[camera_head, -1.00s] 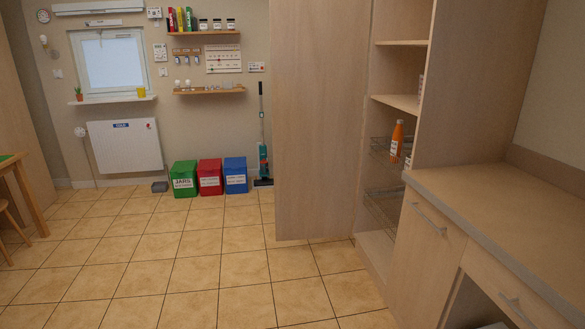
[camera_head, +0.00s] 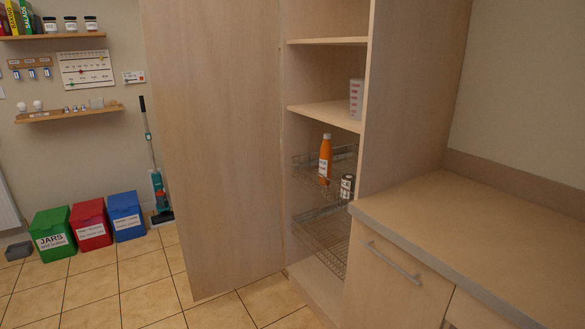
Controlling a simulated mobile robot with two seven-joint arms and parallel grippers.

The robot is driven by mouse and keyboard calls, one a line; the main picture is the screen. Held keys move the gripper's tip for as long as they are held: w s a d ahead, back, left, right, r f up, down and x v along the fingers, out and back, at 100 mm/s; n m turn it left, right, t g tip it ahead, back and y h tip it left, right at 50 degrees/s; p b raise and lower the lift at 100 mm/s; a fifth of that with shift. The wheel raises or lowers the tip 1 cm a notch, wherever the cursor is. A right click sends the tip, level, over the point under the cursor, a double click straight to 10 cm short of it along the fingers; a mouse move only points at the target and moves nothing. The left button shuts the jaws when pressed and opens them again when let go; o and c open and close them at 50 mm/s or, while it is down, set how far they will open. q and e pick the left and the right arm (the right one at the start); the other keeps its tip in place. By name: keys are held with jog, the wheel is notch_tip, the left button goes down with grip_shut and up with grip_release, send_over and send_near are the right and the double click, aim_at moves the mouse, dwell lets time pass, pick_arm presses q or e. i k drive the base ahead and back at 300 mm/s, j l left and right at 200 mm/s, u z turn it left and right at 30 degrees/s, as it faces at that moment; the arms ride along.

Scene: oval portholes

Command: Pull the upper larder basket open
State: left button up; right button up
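The tall larder cabinet stands right of the middle, its wooden door (camera_head: 215,140) swung open to the left. The upper larder basket (camera_head: 308,164) is a wire basket inside, below the shelves, and it looks pushed in. An orange bottle (camera_head: 325,157) stands upright in it, and a dark jar with a pale label (camera_head: 347,187) shows at its right. The lower wire basket (camera_head: 322,238) sits beneath. The counter's corner is close to the right side of both baskets. Neither of my grippers is in view.
A counter (camera_head: 470,220) with a handled cabinet front (camera_head: 392,262) fills the right. Green (camera_head: 52,233), red (camera_head: 90,224) and blue (camera_head: 126,215) bins stand at the left wall. The tiled floor (camera_head: 100,290) left of the door is clear.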

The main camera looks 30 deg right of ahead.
aim_at(299, 166)
jog(key=i+j+z, duration=0.1)
jog(key=i, duration=1.25)
